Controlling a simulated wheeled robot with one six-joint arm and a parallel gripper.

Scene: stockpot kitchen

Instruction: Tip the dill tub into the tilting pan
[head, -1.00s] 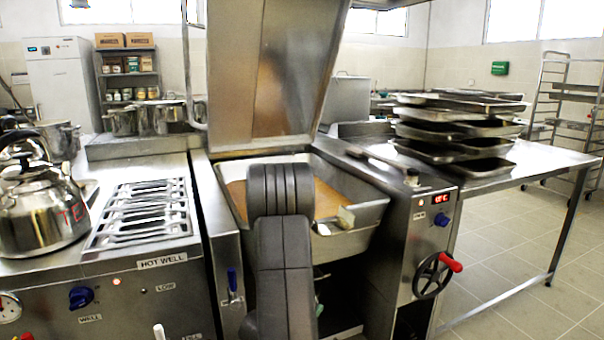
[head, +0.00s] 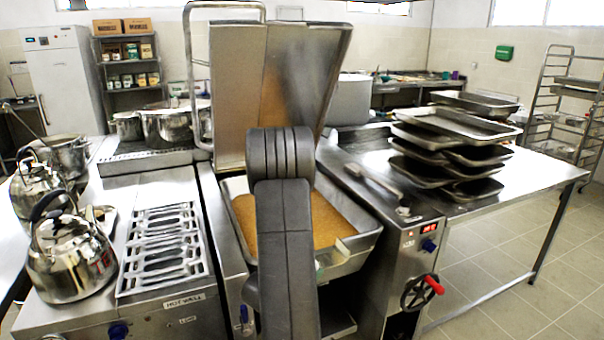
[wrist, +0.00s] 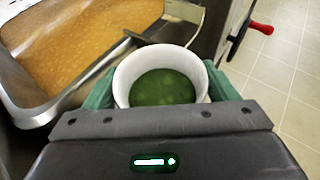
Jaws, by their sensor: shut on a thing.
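The dill tub (wrist: 127,72) is a white round tub with green dill (wrist: 162,88) inside, seen from above in the wrist view. My gripper (wrist: 158,92) is shut on it, with a green finger on each side. The tub looks about upright, and the dill is inside it. The tilting pan (head: 350,247) holds orange-brown food, and its lid (head: 238,90) stands raised. In the wrist view the pan (wrist: 38,114) lies up and left of the tub, its front lip close by. In the head view my arm hides the gripper and tub.
A red-knobbed handwheel (head: 418,292) is on the pan's right cabinet, with a long-handled tool (head: 370,178) on top. Stacked trays (head: 455,150) stand on the right table. Kettles (head: 72,255) and the hot well (head: 162,250) are left. Floor at right is clear.

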